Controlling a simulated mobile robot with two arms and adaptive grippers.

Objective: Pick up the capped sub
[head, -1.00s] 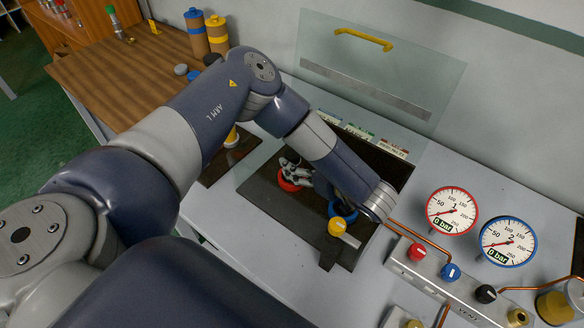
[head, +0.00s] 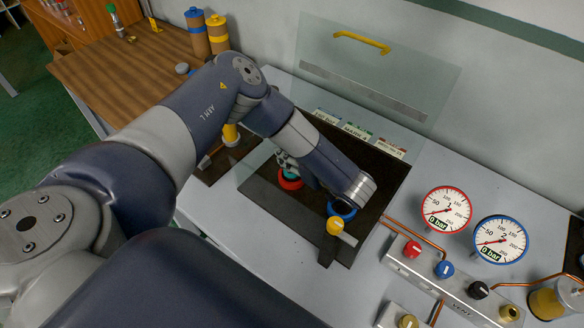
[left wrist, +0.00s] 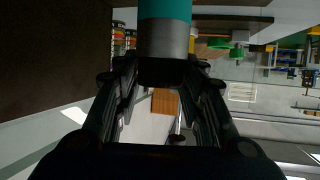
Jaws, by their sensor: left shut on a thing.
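The capped sub (left wrist: 165,35) shows in the left wrist view as a teal part above a grey metal band. It sits between the two fingers of my left gripper (left wrist: 163,75), which is shut on it. In the head view, a bit of teal (head: 291,173) shows by the left gripper (head: 284,160), just above a red ring (head: 289,183) on the dark mat. My forearm hides much of the gripper there. I cannot tell whether the sub touches the red ring. My right gripper is not in view.
A clear panel with a yellow handle (head: 361,40) stands behind. Two gauges (head: 446,209) and a valve block (head: 450,283) are at the right. A wooden table (head: 128,75) is at back left.

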